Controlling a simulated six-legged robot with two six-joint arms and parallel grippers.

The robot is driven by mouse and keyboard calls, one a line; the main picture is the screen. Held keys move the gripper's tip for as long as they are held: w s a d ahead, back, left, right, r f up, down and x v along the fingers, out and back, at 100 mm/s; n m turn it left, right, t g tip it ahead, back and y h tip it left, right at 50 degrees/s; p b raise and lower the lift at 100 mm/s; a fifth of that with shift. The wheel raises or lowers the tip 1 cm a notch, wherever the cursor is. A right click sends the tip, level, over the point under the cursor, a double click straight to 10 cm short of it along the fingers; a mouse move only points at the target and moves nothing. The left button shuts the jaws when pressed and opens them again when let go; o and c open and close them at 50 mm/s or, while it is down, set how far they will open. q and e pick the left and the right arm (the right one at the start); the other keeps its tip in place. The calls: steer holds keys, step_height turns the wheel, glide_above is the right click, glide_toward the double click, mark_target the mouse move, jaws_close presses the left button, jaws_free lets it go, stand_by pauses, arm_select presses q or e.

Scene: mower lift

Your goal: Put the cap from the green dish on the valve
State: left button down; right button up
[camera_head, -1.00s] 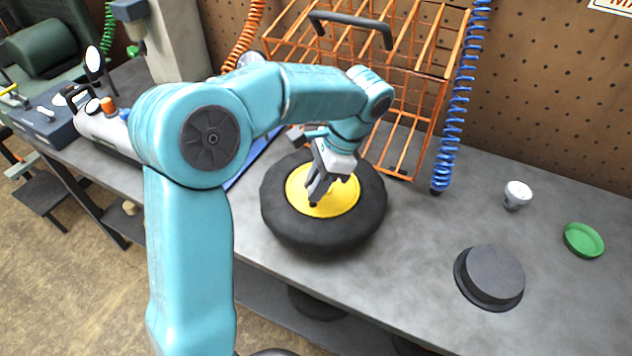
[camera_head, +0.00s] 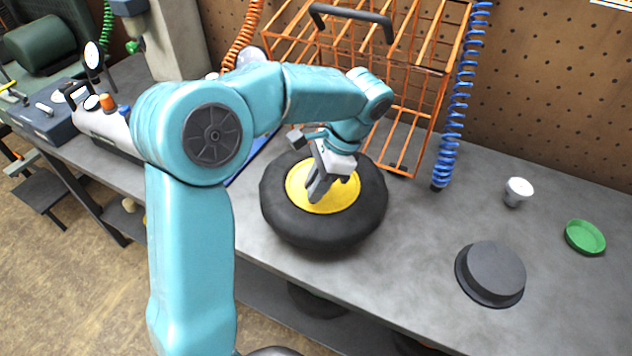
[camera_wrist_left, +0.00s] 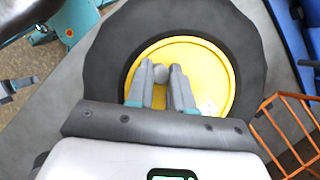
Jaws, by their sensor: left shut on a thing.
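My left gripper (camera_head: 315,196) points down over the yellow hub (camera_head: 338,199) of a black-tyred wheel lying flat on the bench. In the left wrist view its fingers (camera_wrist_left: 161,76) are shut on a small grey rounded piece that looks like the cap (camera_wrist_left: 160,73), mostly hidden between them. A small pale spot shows on the hub at lower right there; I cannot tell whether it is the valve. No valve shows clearly in the head view. The green dish (camera_head: 585,238) at the far right looks empty.
The black tyre (camera_head: 285,222) surrounds the hub. An orange wire rack (camera_head: 405,130) stands close behind it, with a blue coiled hose (camera_head: 458,110) beside it. A dark round lidded piece (camera_head: 494,272) and a white cup (camera_head: 517,191) stand to the right, with bare bench between.

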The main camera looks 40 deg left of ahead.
arm_select(q)
steer(key=shift+f, duration=0.55)
steer(key=c, duration=0.6)
jaws_free()
steer(key=shift+r+p, duration=3.5)
steer(key=shift+r, duration=0.3)
steer(key=shift+s, duration=0.15)
